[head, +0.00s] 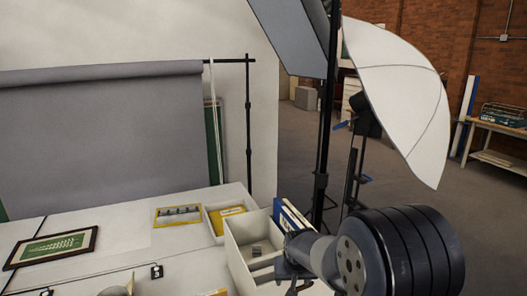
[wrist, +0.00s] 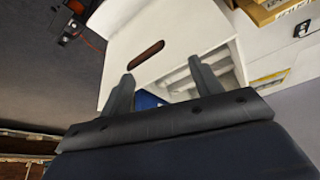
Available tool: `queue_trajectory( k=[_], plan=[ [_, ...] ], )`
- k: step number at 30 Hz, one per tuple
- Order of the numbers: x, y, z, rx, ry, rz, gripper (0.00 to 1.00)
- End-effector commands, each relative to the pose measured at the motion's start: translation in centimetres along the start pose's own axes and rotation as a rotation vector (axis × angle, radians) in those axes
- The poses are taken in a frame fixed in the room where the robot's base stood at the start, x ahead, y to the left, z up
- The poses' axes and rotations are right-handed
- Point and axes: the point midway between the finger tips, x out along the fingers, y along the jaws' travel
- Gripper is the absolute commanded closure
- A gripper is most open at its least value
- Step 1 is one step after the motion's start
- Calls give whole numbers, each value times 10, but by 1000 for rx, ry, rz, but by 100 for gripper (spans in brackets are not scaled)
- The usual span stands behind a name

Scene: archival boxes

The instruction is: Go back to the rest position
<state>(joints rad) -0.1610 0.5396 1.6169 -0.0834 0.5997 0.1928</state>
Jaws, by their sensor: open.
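My gripper (wrist: 163,84) is open, with its two dark fingers spread apart and nothing visible between them. In the head view my gripper is low beside the large arm joint, partly hidden by the arm. A white open-topped archival box (head: 236,262) stands at the table's right end, next to my gripper. In the wrist view the box (wrist: 185,28) lies past the fingertips, with a dark oblong hand slot in its wall. Pale pieces show inside it, and a small blue patch (wrist: 148,101) shows between the fingers. I cannot tell whether the fingers touch the box.
A shallow tray (head: 232,206) holds a yellow item. A green framed picture (head: 52,248) lies on the white table (head: 190,268). A light stand (head: 322,150) and white umbrella (head: 400,100) rise close behind my arm.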

Motion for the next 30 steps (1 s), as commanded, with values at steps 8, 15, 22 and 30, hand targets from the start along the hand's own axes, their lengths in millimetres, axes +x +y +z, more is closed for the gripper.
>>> queue_trajectory(
  k=[8, 15, 22, 30],
  plan=[
    [33, 19, 22, 5, -1, 1, 39],
    [39, 24, 28, 6, 0, 1, 39],
    [38, 24, 27, 6, 0, 1, 39],
    [43, 27, 40, 8, -27, 4, 39]
  ],
)
